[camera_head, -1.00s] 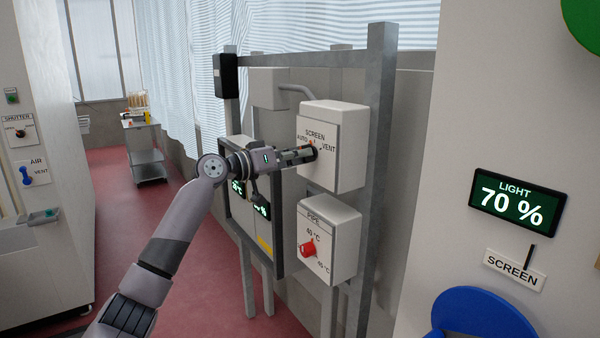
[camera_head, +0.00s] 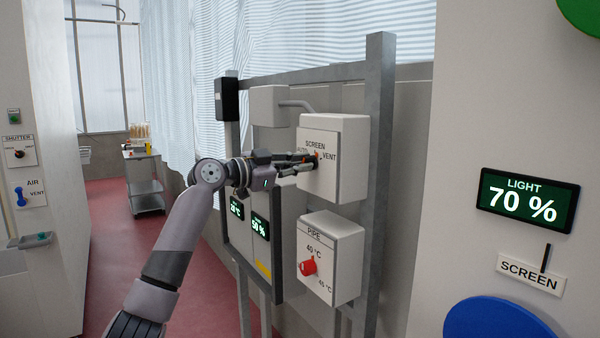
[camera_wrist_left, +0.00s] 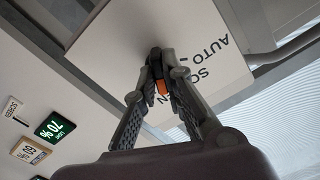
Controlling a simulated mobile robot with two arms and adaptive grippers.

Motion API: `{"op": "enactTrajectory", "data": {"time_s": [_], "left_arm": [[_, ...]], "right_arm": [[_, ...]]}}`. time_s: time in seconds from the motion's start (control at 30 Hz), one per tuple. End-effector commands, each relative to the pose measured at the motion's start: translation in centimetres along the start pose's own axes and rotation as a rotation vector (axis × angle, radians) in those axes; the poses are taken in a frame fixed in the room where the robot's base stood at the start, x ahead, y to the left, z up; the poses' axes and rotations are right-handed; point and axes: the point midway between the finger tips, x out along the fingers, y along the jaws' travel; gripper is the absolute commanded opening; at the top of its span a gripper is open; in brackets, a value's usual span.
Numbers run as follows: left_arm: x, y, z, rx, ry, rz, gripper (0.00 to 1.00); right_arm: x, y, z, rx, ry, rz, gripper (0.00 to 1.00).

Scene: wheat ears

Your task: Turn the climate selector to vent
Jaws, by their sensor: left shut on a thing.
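In the left wrist view the fingertips (camera_wrist_left: 158,72) close around the dark knob with an orange mark (camera_wrist_left: 161,87). The AUTO label (camera_wrist_left: 203,52) shows beside it. The fingers hide most of the knob, so its exact pointing is hard to tell. My right gripper is not in view.
A lower white box, PIPE (camera_head: 330,255), carries a red knob (camera_head: 308,267). A dark-framed display panel (camera_head: 262,262) hangs left of it on the grey metal frame (camera_head: 380,130). A LIGHT 70 % display (camera_head: 526,203) is on the right wall. A trolley (camera_head: 146,188) stands far back.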

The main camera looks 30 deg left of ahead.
Motion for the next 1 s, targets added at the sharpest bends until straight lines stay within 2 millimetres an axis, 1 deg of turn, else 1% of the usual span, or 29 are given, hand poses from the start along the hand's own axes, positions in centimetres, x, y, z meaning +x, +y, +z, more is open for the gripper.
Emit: {"op": "enactTrajectory", "data": {"time_s": [0.03, 0.1, 0.5, 0.7, 1.0], "left_arm": [[0.0, 0.2, 0.2, 0.045, -0.001, 0.002, 0.00], [0.1, 0.2, 0.3, 0.111, -0.002, 0.002, 0.00], [0.1, 0.2, 0.2, 0.435, -0.002, 0.003, 0.00], [0.0, 0.1, 0.2, 0.535, -0.002, 0.003, 0.00], [0.1, 0.1, 0.1, 0.598, -0.002, 0.003, 0.00]], "right_arm": [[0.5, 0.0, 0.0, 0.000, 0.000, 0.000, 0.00], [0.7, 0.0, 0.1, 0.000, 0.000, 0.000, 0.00], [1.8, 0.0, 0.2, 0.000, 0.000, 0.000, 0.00], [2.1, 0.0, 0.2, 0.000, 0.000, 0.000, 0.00], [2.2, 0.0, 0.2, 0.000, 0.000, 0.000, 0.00]]}}
